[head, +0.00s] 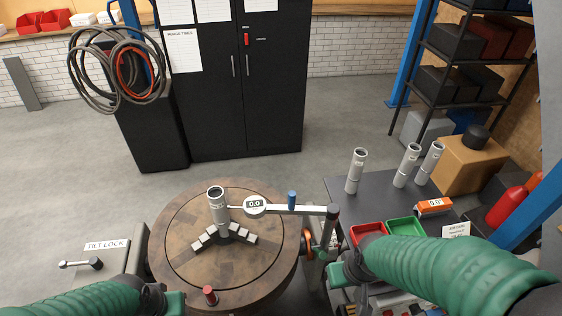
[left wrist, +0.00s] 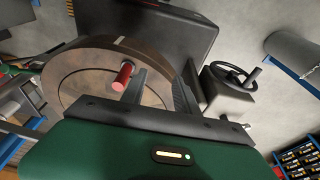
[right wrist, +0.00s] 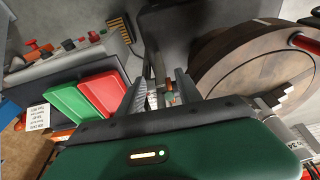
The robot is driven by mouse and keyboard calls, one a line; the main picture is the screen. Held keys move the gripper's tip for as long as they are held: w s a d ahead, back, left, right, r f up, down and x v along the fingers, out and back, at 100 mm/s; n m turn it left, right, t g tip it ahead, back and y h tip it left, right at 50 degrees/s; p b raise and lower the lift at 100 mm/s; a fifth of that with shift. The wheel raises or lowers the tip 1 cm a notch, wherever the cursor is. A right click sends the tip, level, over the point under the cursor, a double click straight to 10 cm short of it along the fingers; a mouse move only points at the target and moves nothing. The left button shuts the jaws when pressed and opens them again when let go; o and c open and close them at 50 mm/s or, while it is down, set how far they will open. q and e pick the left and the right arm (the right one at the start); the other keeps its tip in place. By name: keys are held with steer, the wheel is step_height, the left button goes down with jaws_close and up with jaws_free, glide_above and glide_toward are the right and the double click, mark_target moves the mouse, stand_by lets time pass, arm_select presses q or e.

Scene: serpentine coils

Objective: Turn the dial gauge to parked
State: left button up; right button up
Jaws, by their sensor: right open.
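The dial gauge (head: 255,204) reads 0.0 and sits at the left end of a pale arm (head: 302,208). A blue knob (head: 292,199) stands on that arm, which runs right to a dark post (head: 332,222). The gauge is beside a grey cylinder (head: 218,207) held upright in a chuck on the round wooden table (head: 175,235). My right gripper (head: 338,273) is open below the post; its fingers show apart in the right wrist view (right wrist: 163,82). My left gripper (head: 177,300) is low at the table's front; its fingers are apart (left wrist: 160,82), beside a red handle (left wrist: 123,76).
On the right, a dark bench (head: 375,195) bears several grey cylinders, a red tray (head: 368,231), a green tray (head: 406,226) and an orange gauge reading 0.0 (head: 433,207). A tilt lock lever (head: 82,264) is at left. Behind stands a black cabinet (head: 270,100) across clear floor.

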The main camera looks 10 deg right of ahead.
steer(key=w+r+p, duration=0.4)
steer(key=r+p, duration=0.1)
steer(key=r, duration=0.3)
step_height(320, 180, up, 14)
steer(key=m+g+p, duration=0.1)
steer(key=m+g, duration=0.2)
steer(key=m, duration=0.1)
glide_above(292, 195)
steer(key=w, duration=0.1)
step_height(292, 195, down, 14)
steer(key=p, duration=0.3)
steer(key=shift+f+p, duration=0.25)
steer(key=shift+p, duration=0.15)
steer(key=shift+f, duration=0.3)
arm_select(q)
steer(key=w+v, duration=0.2)
steer(key=v, duration=1)
steer(key=shift+w+d+r, duration=0.3)
steer(key=shift+d+r, duration=0.1)
steer(key=shift+r, duration=0.1)
arm_select(e)
steer(key=shift+d+f, duration=0.15)
steer(key=shift+d, duration=0.1)
arm_select(q)
steer(key=shift+a, duration=0.1)
arm_select(e)
steer(key=shift+a, duration=0.15)
jaws_close()
